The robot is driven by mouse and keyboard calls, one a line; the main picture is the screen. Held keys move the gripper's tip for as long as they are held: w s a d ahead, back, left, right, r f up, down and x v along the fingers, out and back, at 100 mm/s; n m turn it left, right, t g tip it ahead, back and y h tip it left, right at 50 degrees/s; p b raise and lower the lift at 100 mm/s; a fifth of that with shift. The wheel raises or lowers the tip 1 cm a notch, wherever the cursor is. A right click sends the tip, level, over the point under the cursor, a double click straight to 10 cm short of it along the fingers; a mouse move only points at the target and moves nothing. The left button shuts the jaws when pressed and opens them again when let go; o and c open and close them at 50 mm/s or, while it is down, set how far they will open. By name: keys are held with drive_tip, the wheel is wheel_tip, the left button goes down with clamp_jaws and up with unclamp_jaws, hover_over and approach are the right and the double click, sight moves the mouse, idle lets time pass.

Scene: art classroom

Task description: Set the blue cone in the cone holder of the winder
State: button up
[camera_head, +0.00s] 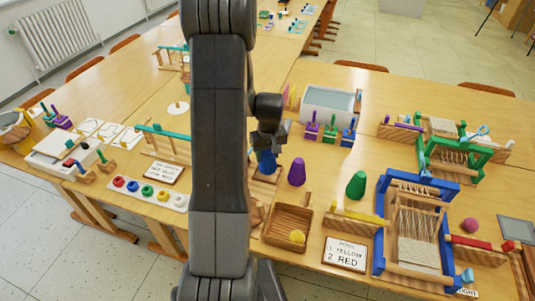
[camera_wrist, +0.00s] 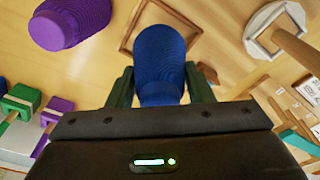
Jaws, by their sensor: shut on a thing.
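The blue cone (camera_head: 267,163) is in my gripper (camera_head: 269,143), whose fingers are closed on its sides. The cone also shows in the wrist view (camera_wrist: 160,48), between the two dark fingers (camera_wrist: 159,88). It is over or beside a small square wooden piece with a dark rim (camera_head: 258,177), which shows behind the cone in the wrist view (camera_wrist: 127,40). I cannot tell whether the cone touches it. My arm hides part of the table. I cannot tell for sure which item is the winder or its cone holder.
A purple cone (camera_head: 297,173) and a green cone (camera_head: 356,185) stand to the right. A wooden tray with a yellow ball (camera_head: 298,237) lies nearer. A blue loom (camera_head: 379,230) is at right. A grey-white tub (camera_head: 327,116) and small colored stands are behind. A round white disc (camera_head: 178,108) is left.

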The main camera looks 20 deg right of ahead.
drive_tip(key=shift+f, duration=0.15)
drive_tip(key=shift+f+b, duration=0.45)
drive_tip(key=shift+b, duration=0.2)
drive_tip(key=shift+f+b, duration=0.45)
drive_tip(key=shift+b, duration=0.15)
idle(0.9)
idle(0.5)
drive_tip(key=o, duration=1.1)
drive_tip(key=shift+o, duration=0.2)
drive_tip(key=r, duration=0.4)
drive_tip(key=s+r, duration=0.1)
drive_tip(key=r, duration=0.8)
drive_tip(key=shift+s+r, duration=0.3)
drive_tip(key=shift+r, duration=0.1)
drive_tip(key=shift+f, duration=0.1)
